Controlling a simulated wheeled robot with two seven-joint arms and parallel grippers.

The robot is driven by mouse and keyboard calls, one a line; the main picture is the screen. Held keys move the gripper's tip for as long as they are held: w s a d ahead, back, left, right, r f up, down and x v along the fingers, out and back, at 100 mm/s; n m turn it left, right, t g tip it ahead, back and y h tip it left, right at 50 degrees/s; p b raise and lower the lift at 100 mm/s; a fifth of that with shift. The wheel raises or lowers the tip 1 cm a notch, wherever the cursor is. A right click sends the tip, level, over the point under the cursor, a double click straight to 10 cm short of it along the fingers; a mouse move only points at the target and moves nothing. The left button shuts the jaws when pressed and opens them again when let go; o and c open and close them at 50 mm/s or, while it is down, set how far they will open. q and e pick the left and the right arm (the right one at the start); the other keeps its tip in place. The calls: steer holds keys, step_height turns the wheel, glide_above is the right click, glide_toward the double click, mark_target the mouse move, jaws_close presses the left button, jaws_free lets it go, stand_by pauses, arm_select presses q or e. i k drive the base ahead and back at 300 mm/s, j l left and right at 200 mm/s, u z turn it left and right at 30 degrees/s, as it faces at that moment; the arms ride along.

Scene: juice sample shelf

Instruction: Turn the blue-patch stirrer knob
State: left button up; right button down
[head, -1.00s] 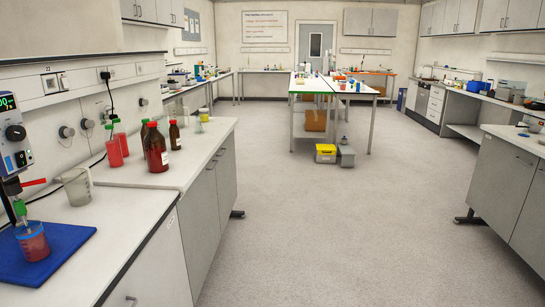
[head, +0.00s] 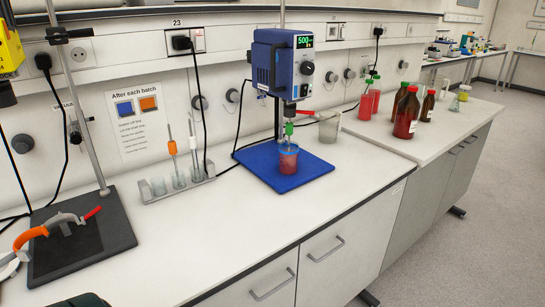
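A blue overhead stirrer (head: 272,66) hangs above the bench with a green display reading 500. Its round black knob (head: 307,68) is on the front face, below the display. A shaft with a green collar runs down from it into a beaker of red liquid (head: 288,160), which stands on a blue mat (head: 262,172). A wall notice (head: 141,118) headed "After each batch" shows a blue patch (head: 125,108) and an orange patch (head: 148,103). Neither of my grippers is recognisable in view.
A rack with stirring rods (head: 180,187) stands left of the mat. A clamp stand (head: 75,245) and orange-handled tool (head: 30,236) are at left. An empty glass beaker (head: 328,127) and bottles (head: 405,114) are right.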

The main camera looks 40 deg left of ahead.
mark_target(308, 68)
steer(key=u, duration=1.15)
